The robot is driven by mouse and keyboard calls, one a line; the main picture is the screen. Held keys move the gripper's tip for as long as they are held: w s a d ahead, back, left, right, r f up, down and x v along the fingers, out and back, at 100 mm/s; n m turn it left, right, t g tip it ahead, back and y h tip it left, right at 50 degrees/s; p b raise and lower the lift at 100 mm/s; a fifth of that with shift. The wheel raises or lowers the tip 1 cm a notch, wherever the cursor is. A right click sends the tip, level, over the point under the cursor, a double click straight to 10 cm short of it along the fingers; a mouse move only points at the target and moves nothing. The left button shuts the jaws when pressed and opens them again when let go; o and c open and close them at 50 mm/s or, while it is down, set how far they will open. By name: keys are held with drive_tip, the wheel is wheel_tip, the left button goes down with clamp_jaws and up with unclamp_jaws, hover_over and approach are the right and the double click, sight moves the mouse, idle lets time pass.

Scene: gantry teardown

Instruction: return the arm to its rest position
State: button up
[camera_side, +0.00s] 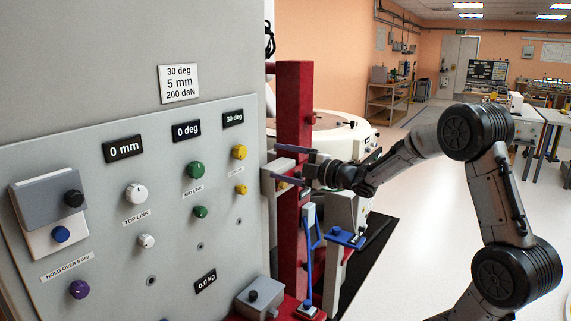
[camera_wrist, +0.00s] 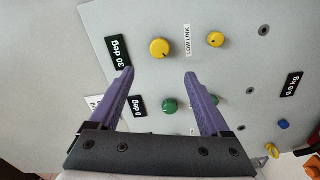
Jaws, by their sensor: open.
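My gripper (camera_side: 279,166) is in front of the right part of the grey control panel (camera_side: 110,270) in the side view, with my arm reaching in from the right. In the wrist view my gripper (camera_wrist: 160,74) has its two purple fingers spread wide, with nothing held between them. The large yellow knob (camera_wrist: 160,48) lies just beyond the fingertips, and a green knob (camera_wrist: 170,106) shows between the fingers. A small yellow knob (camera_wrist: 215,40) is to the right. The fingers appear apart from the knobs, but the exact gap is hard to tell.
A red upright post (camera_side: 295,95) stands close by my gripper. A blue-topped stand (camera_side: 345,238) and a grey box with a black knob (camera_side: 252,305) are below. A hinged grey cover (camera_side: 45,200) is at the panel's left. Open floor (camera_side: 420,230) lies around my arm.

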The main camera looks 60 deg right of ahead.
drive_tip(key=shift+s, duration=0.55)
drive_tip(key=shift+a, duration=0.15)
drive_tip(key=s+a+r+m, duration=0.2)
drive_tip(key=s+a+r, duration=0.2)
drive_tip(key=a+r, duration=0.8)
drive_tip(key=s+a+f+m+g, duration=0.2)
drive_tip(key=s+f+m+g, duration=0.4)
drive_tip(key=s+f, duration=0.4)
drive_tip(key=s+a+f+m+g, duration=0.3)
drive_tip(key=s+f+m+g, duration=0.3)
drive_tip(key=s+f, duration=0.5)
drive_tip(key=s+m, duration=0.1)
drive_tip(key=s, duration=0.2)
drive_tip(key=shift+a, duration=0.2)
